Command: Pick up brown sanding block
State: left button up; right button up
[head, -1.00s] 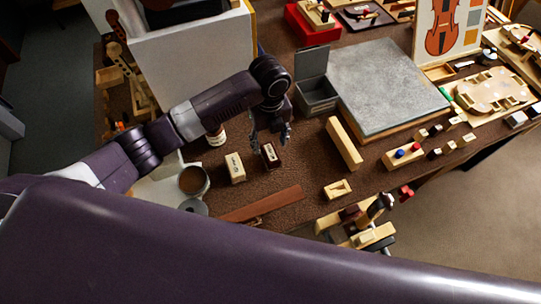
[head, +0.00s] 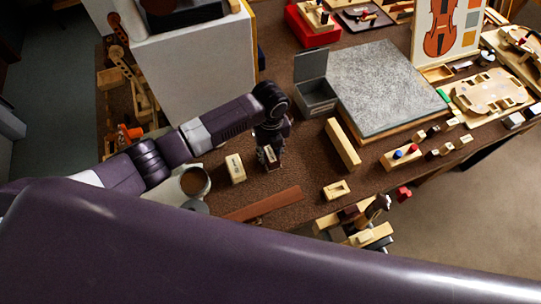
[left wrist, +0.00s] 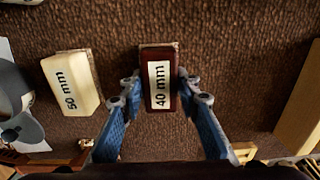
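The brown sanding block, dark red-brown with a white "40 mm" label, stands on the brown bench top; it shows in the head view (head: 270,155) and the left wrist view (left wrist: 159,84). A tan layer shows along its far edge. My left gripper (head: 270,162) is over it, pointing down. No lift off the bench is visible. My right gripper is not in view.
A pale "50 mm" block (head: 235,169) stands just left of the brown one. A cup (head: 195,181) is farther left, and a reddish wood strip (head: 262,204) lies in front. A long wooden bar (head: 343,145) and a grey open box (head: 316,97) are to the right.

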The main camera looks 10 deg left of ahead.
aim_at(270, 154)
pick_arm(q)
jog(key=c, duration=0.5)
notch_tip(270, 154, up, 20)
jog(key=shift+r+b, duration=0.1)
jog(key=shift+b, duration=0.85)
jog(key=o, duration=0.5)
jog(key=c, duration=0.3)
